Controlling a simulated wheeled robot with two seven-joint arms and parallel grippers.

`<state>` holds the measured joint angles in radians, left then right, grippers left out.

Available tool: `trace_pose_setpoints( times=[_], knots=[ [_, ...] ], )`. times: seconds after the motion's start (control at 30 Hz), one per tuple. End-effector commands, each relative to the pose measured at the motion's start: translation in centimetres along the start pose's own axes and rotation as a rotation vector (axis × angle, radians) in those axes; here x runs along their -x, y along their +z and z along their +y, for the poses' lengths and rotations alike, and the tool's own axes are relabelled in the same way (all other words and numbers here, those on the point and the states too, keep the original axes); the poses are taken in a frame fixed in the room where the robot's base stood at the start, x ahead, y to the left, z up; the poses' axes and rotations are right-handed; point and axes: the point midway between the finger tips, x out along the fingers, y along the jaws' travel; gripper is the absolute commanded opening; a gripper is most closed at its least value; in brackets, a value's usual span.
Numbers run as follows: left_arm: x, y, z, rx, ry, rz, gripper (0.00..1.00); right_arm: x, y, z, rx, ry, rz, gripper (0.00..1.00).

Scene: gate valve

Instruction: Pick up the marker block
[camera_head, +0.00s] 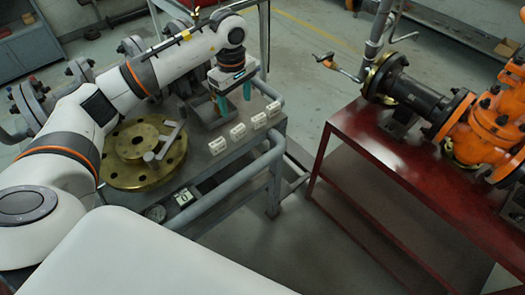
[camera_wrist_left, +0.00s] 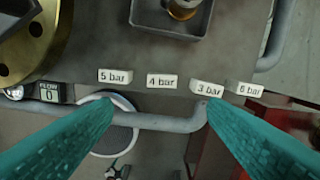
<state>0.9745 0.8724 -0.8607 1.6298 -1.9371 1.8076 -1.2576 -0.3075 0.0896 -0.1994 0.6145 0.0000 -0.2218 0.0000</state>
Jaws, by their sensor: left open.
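Several white marker blocks stand in a row along the edge of the grey bench. In the left wrist view they read "5 bar" (camera_wrist_left: 116,76), "4 bar" (camera_wrist_left: 161,81), "3 bar" (camera_wrist_left: 207,86) and "6 bar" (camera_wrist_left: 244,89). The head view shows the same row, with the "5 bar" block (camera_head: 217,146) at its near end and the "6 bar" block (camera_head: 273,109) at its far end. My left gripper (camera_head: 234,99) is open and empty, above the bench. In the wrist view its teal fingertips (camera_wrist_left: 160,106) are spread wide below the row, with nothing between them. My right gripper is not in view.
A grey tray (camera_wrist_left: 146,32) holding a brass part lies behind the blocks. A brass flange (camera_head: 130,175) and a small "FLOW 0" display (camera_wrist_left: 50,93) are to the left. A grey pipe rail (camera_head: 230,182) runs along the bench. A red table (camera_head: 375,142) with an orange valve stands right.

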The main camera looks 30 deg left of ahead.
Motion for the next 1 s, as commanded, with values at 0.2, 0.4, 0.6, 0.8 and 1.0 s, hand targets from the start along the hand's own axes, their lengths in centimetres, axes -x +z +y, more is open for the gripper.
trace_pose_setpoints(
  times=[0.2, 0.4, 0.6, 0.8, 1.0],
  knots=[
    [-2.6, 0.2, 0.1, -0.035, 0.005, 0.003, 0.67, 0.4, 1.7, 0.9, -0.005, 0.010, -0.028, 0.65],
    [-5.8, 0.2, 0.0, -0.033, 0.002, 0.003, 0.67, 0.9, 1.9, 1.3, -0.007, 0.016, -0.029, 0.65],
    [-7.2, 0.2, 0.0, -0.033, 0.001, 0.002, 0.67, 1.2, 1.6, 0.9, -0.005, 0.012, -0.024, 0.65],
    [-10.0, 0.6, 0.0, -0.032, 0.003, 0.003, 0.67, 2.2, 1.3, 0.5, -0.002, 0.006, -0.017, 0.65],
    [-11.9, 0.6, -0.1, -0.034, 0.000, 0.001, 0.67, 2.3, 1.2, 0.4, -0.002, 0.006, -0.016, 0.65]
  ],
)
